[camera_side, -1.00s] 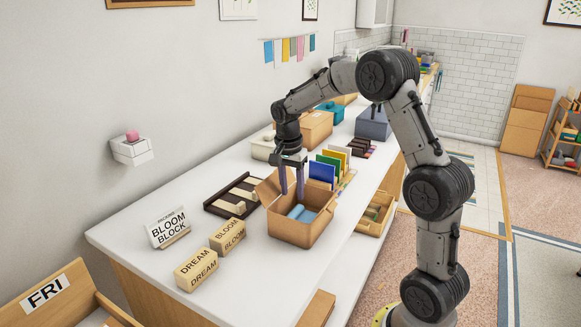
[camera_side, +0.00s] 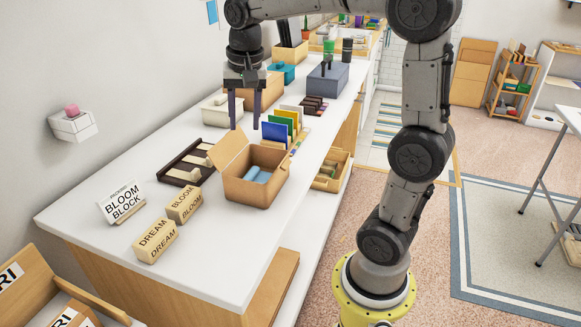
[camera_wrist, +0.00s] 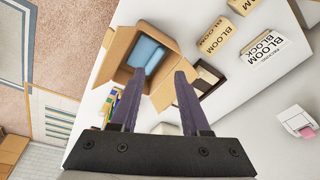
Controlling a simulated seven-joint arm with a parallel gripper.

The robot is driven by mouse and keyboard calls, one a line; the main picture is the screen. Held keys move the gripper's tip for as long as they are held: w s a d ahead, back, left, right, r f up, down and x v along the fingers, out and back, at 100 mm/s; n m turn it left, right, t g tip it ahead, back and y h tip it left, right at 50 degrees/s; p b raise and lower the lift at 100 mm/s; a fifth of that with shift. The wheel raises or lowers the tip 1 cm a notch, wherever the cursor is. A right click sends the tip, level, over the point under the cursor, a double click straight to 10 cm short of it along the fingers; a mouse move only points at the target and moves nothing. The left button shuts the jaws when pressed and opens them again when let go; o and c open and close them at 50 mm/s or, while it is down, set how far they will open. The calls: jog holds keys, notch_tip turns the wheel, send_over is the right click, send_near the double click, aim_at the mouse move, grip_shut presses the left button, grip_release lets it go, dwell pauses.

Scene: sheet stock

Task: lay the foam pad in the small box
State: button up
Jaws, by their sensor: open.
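The small box (camera_side: 246,192) is an open brown carton on the white counter, with a flap raised at its left. The light-blue foam pad (camera_side: 259,175) lies inside it, low between the walls.
Upright coloured sheets (camera_side: 274,132) stand just behind the box. A dark tray with pale pieces (camera_side: 186,166) lies to its left. Lettered blocks (camera_side: 156,240) and a sign (camera_side: 122,204) stand toward the front left. A wooden drawer (camera_side: 332,170) holds items at right.

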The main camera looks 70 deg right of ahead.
jog(key=s+a+f+n+t, duration=0.2)
jog(key=s+a+n, duration=0.3)
jog(key=s, duration=0.3)
jog(key=s+a+f+n+t+y, duration=0.1)
jog(key=s+a+f+n+t, duration=0.1)
jog(key=s+a+n, duration=0.3)
jog(key=s+f+n, duration=0.1)
jog(key=s+n, duration=0.1)
jog(key=s, duration=0.1)
jog(key=shift+s+a, duration=0.2)
jog(key=shift+a, duration=0.15)
